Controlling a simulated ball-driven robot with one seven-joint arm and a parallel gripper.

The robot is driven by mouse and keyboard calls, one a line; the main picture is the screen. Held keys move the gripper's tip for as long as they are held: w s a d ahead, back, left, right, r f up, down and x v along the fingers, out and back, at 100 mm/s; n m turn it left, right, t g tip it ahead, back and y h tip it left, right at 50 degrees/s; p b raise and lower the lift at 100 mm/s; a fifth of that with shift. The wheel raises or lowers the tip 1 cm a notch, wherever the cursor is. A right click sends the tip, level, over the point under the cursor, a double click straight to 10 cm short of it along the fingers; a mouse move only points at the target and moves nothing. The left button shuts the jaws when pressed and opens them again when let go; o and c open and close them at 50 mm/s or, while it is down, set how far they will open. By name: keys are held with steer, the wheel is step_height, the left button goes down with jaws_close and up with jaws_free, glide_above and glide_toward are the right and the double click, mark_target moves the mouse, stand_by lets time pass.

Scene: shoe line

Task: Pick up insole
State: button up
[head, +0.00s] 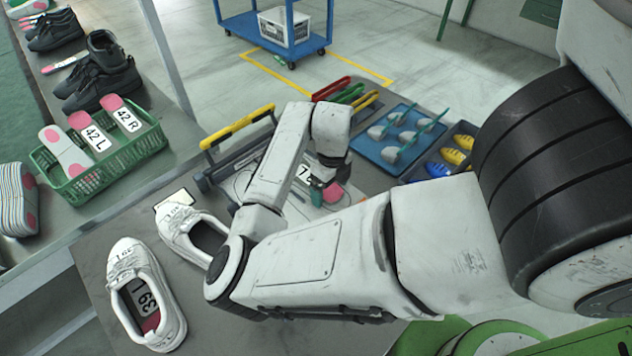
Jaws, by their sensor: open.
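My gripper (322,190) is open, pointing down over the workbench beyond my forearm, with its tips partly hidden. Below it is a partly hidden insole, with a pink patch (334,192) and a white label reading 7; I cannot tell whether the gripper touches it. A white shoe (172,278) at the lower left holds an insole marked 39 (143,298). A second white shoe (175,218) stands beside it, partly behind my arm. Pink-and-white insoles marked 42 L (67,152) and 42 R (122,112) stand in a green basket (97,187).
Dark shoes (100,85) stand at the upper left. A blue cart (262,30) is on the floor.

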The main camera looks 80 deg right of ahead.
steer(key=c, duration=1.1)
steer(key=shift+r, duration=0.1)
